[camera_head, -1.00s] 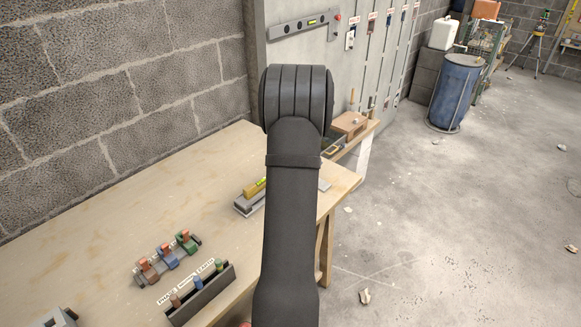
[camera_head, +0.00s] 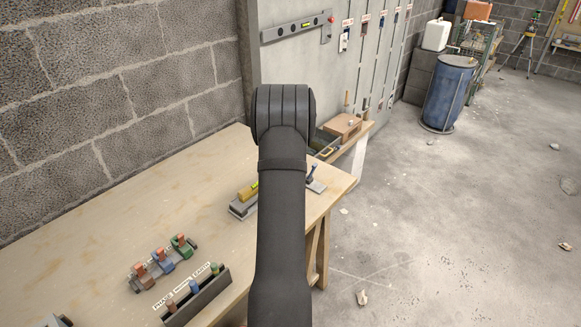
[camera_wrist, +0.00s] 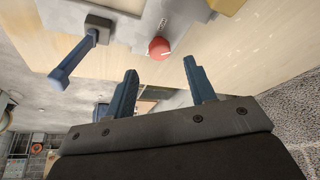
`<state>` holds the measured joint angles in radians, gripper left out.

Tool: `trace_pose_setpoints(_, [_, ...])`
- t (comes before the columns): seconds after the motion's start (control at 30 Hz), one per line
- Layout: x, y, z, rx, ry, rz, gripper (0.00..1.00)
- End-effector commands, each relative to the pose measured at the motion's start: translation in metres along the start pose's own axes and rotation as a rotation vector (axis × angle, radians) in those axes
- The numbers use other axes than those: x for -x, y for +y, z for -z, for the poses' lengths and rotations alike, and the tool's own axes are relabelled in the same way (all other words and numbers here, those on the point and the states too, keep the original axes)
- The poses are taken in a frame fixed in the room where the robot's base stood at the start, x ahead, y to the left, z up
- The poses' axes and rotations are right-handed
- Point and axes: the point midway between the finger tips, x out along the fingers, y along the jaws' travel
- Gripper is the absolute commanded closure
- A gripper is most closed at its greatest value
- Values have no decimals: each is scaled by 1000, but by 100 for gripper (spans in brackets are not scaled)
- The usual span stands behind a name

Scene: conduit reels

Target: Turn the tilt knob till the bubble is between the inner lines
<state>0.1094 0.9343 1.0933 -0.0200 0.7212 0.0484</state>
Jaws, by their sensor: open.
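In the wrist view a round red knob (camera_wrist: 159,48) with a pale mark sits just beyond my gripper (camera_wrist: 159,66). My gripper's two blue-grey fingers are apart, with nothing between them, and the knob lies past their tips. A yellow block with a green vial (camera_head: 254,187) stands on a grey base (camera_head: 240,209) on the bench in the head view. My arm hides part of this base, the knob and the gripper there. I cannot make out the bubble or the lines. A yellow part (camera_wrist: 226,5) shows at the wrist view's top edge.
A blue-handled lever (camera_wrist: 74,60) stands left of the knob, near my fingers; it also shows in the head view (camera_head: 313,173). Coloured plugs (camera_head: 161,262) and a dark labelled rack (camera_head: 197,299) are nearer on the wooden bench (camera_head: 90,240).

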Motion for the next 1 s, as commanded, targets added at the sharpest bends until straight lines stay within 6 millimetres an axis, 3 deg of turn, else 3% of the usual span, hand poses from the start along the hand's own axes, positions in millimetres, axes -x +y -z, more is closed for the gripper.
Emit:
trace_pose_setpoints(0.1, [-24,0,-1,0,-3,0,50])
trace_pose_setpoints(0.33, [-52,0,0,0,-1,0,50])
trace_pose_setpoints(0.77, [-61,0,0,0,0,0,50])
trace_pose_setpoints(1.0, [-61,0,0,0,0,0,95])
